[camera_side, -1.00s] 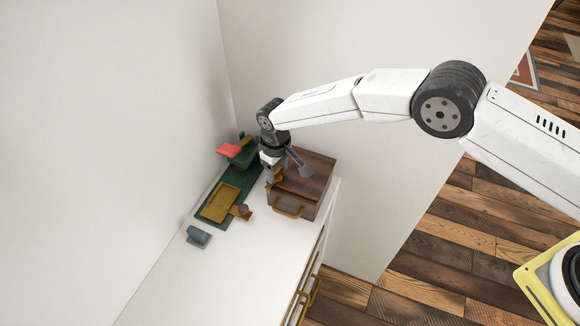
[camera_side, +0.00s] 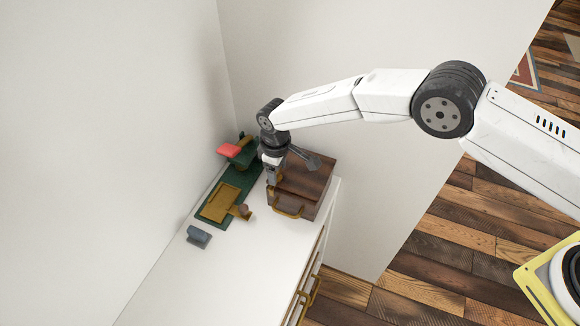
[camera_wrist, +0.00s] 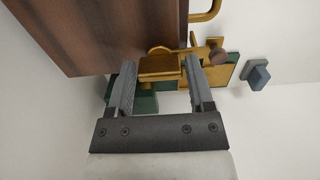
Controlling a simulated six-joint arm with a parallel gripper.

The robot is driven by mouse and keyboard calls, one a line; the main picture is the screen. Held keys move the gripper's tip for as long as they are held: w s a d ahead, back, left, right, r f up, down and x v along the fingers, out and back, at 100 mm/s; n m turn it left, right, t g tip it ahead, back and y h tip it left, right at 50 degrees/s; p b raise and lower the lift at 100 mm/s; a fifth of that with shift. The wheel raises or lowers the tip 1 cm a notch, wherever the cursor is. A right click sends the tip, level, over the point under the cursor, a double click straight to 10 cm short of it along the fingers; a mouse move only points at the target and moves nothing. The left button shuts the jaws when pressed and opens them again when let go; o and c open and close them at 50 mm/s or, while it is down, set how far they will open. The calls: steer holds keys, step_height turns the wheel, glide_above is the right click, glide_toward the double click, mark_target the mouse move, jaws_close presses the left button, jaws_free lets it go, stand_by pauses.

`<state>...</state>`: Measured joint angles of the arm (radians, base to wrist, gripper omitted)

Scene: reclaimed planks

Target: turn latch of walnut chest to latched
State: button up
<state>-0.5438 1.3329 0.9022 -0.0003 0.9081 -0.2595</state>
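The walnut chest (camera_side: 318,183) stands at the back right of the white top, with a brass handle (camera_side: 289,212) on its front. In the wrist view its dark wooden side (camera_wrist: 100,35) fills the upper left. The brass latch (camera_wrist: 160,66) shows as a block with a rounded top beside that side. My gripper (camera_side: 272,185) is at the chest's left side, pointing down. In the wrist view the fingers of my gripper (camera_wrist: 158,75) are apart, one on each side of the latch. Firm contact is not clear. The side view hides the latch behind my gripper.
Left of the chest lies a green board (camera_side: 207,221) with a brass tray (camera_side: 219,203). A red-topped item (camera_side: 229,151) is behind it. A brass piece with a brown knob (camera_side: 243,211) and a blue-grey block (camera_side: 199,236) are nearer. The front of the white top is clear.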

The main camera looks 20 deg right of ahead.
steer(key=shift+o, duration=1.1)
steer(key=shift+r, duration=3.9)
